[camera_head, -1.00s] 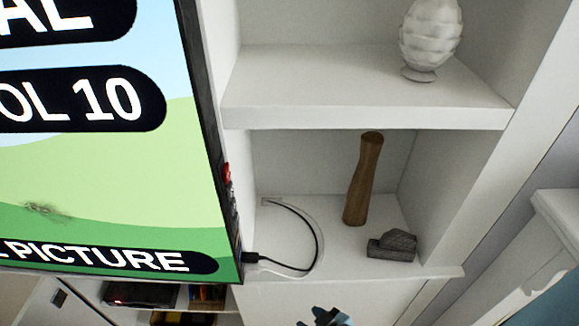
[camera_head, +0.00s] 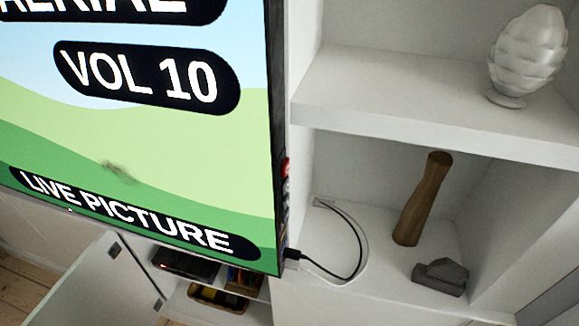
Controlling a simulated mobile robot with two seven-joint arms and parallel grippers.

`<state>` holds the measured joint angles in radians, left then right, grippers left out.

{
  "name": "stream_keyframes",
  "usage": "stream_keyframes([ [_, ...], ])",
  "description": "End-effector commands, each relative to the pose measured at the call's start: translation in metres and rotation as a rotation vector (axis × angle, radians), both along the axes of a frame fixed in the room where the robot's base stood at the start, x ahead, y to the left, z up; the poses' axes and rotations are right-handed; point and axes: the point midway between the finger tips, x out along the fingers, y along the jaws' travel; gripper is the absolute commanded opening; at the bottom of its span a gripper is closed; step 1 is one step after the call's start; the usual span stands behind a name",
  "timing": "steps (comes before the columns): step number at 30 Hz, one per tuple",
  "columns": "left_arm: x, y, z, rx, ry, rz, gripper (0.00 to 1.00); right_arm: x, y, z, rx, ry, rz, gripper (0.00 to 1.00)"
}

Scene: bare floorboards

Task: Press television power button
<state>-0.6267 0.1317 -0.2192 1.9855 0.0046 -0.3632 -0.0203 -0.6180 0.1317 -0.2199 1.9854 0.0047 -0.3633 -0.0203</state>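The television (camera_head: 190,140) fills the left of the head view, switched on, with a bright screen reading "VOL 10" and "LIVE PICTURE". Its right side edge (camera_head: 277,130) is dark and thin. Red and pale parts (camera_head: 286,180) show low on that side; I cannot tell whether one is the power button. A black cable (camera_head: 340,275) plugs in near the lower right corner. Neither gripper is in view.
White shelves (camera_head: 420,120) stand right of the television, holding a white ornament (camera_head: 527,55), a brown wooden vase (camera_head: 422,200) and a dark grey block (camera_head: 441,276). Below the television are an open cabinet door (camera_head: 90,285) and a dark device (camera_head: 186,264).

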Motion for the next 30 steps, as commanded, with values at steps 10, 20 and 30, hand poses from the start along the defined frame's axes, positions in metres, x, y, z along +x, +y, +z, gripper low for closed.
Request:
stream_keyframes([
  [10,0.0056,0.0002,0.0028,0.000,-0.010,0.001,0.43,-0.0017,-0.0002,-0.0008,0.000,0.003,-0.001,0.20],
  [20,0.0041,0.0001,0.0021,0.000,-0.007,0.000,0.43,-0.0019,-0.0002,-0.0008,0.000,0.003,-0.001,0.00],
  [30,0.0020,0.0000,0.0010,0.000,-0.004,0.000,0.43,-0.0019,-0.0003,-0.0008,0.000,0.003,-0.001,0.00],
])
